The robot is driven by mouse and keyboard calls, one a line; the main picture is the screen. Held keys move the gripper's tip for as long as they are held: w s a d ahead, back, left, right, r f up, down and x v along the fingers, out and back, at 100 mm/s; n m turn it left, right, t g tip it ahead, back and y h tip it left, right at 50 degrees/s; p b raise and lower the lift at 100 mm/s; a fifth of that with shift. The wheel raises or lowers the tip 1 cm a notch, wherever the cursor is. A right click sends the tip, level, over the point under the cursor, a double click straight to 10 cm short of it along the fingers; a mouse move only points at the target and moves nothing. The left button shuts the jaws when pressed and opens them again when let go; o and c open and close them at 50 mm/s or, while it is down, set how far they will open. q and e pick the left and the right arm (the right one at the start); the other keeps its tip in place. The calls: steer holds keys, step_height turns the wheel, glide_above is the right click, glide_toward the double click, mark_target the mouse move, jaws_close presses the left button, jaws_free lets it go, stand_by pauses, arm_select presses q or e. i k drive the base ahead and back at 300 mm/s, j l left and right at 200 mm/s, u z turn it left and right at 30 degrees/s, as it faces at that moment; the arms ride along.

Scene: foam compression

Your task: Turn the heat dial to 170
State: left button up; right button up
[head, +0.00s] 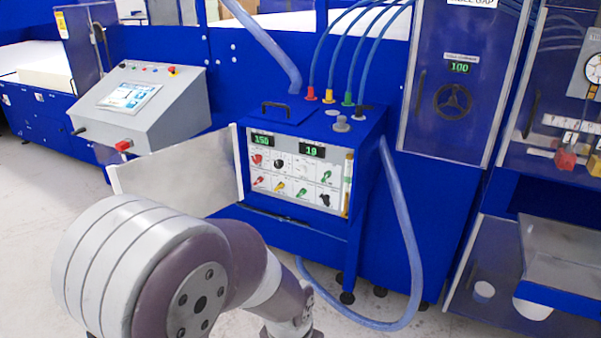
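The blue control box (355,150) stands in the middle with its front panel showing. A left green display (262,140) on it reads 150, and a right display (312,151) reads 19. Below them are a red knob (257,159), a round black dial (279,163) and several red, yellow, green and black knobs. Their labels are too small to read, so I cannot tell which one is the heat dial. One of my arms fills the lower left, below the box and apart from the panel. Neither gripper shows.
A light grey door (180,174) stands open at the box's left. A pale hose (402,230) loops down its right side to the floor. A grey console (150,105) with a screen stands at left. A handwheel (453,101) is at right, under a display reading 100.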

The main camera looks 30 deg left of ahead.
mark_target(257, 159)
steer(key=i+j+u, duration=0.2)
steer(key=i+j, duration=0.25)
steer(key=i+j+u, duration=0.25)
steer(key=i, duration=0.3)
steer(key=i+j+u, duration=0.2)
steer(key=i+j, duration=0.15)
steer(key=i, duration=0.2)
